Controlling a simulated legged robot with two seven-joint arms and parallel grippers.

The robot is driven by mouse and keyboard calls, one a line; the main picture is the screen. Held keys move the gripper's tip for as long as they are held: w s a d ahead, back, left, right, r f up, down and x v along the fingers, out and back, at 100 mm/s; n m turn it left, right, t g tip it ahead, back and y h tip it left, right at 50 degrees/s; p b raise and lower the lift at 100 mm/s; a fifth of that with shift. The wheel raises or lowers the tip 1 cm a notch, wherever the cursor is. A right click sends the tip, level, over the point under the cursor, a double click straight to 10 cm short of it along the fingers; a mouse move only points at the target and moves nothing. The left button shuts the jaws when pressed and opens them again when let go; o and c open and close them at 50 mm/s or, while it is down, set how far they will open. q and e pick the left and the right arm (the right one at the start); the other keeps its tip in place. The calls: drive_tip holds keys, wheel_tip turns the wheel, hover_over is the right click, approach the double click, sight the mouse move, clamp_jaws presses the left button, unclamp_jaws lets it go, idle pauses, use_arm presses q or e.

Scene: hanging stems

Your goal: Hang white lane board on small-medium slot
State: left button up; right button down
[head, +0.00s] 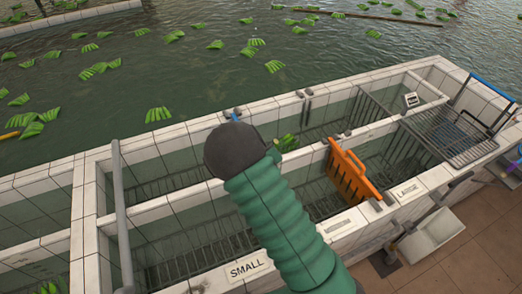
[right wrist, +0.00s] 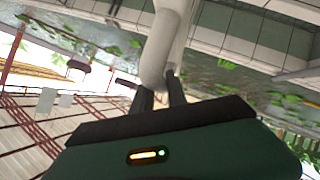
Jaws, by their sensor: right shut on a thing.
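My right arm crosses the middle of the head view, and its dark wrist end hides the gripper there. In the right wrist view my right gripper (right wrist: 160,92) is shut on a white rounded piece (right wrist: 168,40). This may be part of the white lane board, whose full shape is not visible. In the head view the SMALL label (head: 248,268) and MEDIUM label (head: 341,225) are on the trough's near rim. My arm covers the rim between them, so the small-medium slot is hidden. My left gripper is not in view.
An orange board (head: 352,172) hangs across the trough between the medium and LARGE (head: 408,190) sections. A wire basket (head: 455,135) rests at the far right end. A grey bar (head: 121,215) crosses the left end. Green bunches (head: 158,114) float in the water beyond.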

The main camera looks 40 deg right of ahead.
wheel_tip(320, 180, down, 6)
drive_tip(key=shift+w+d+f+b, duration=0.1)
drive_tip(key=shift+d+f+b, duration=0.05)
drive_tip(key=shift+b, duration=0.5)
wheel_tip(320, 180, down, 23)
drive_tip(key=b, duration=1.6)
drive_tip(key=shift+b, duration=0.35)
drive_tip(key=shift+f, duration=0.1)
drive_tip(key=c, duration=1.3)
unclamp_jaws()
drive_tip(key=shift+o, duration=0.2)
drive_tip(key=shift+o, duration=0.3)
drive_tip(key=shift+f, duration=0.1)
drive_tip(key=o, duration=1.2)
